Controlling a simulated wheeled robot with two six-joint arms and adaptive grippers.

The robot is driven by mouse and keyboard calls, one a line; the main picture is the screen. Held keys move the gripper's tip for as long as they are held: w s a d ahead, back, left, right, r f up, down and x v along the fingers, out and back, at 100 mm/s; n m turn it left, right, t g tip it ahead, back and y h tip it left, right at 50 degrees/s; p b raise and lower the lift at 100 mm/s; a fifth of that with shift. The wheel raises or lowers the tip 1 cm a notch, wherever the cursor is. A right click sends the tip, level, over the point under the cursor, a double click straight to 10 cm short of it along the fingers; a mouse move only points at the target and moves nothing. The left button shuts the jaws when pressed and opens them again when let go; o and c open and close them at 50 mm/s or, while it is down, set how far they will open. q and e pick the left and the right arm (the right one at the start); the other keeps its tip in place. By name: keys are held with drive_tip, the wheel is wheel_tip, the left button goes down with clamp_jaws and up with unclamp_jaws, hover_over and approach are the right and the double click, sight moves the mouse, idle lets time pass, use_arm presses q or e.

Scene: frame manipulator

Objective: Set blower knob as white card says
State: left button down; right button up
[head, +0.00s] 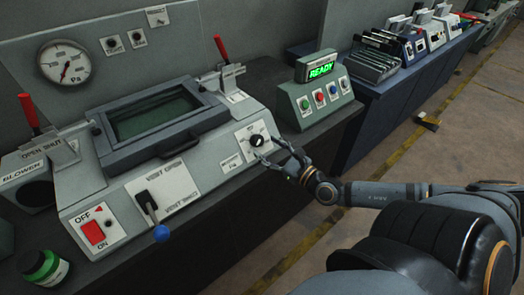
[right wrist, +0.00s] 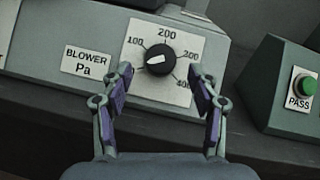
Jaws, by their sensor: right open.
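The blower knob (head: 257,140) is a round black dial with a white pointer on a white scale plate, at the right of the grey machine's front. In the right wrist view the knob (right wrist: 160,60) sits between numbers from 100 to 400, and its pointer aims left, slightly downward. A white label reading BLOWER Pa (right wrist: 86,61) is left of it. My right gripper (head: 281,154) is open in front of the knob; in the wrist view its fingertips (right wrist: 161,76) flank the dial, apparently without touching it. I cannot make out a white card giving a setting. My left gripper is out of view.
A green-grey box with a lit READY display (head: 320,70) and several buttons stands to the right. A vent lever (head: 147,203), a red OFF/ON switch (head: 94,231) and a green-labelled jar (head: 43,267) are at the left. A pressure gauge (head: 65,62) hangs behind.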

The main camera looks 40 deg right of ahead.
sight(260, 143)
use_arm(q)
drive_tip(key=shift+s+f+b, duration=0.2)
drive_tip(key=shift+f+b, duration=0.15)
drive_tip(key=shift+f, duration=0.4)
use_arm(e)
drive_tip(key=shift+w+a, duration=0.15)
drive_tip(key=shift+w, duration=0.6)
drive_tip(key=shift+w+a, duration=0.15)
drive_tip(key=shift+w, duration=0.6)
drive_tip(key=shift+c, duration=0.4)
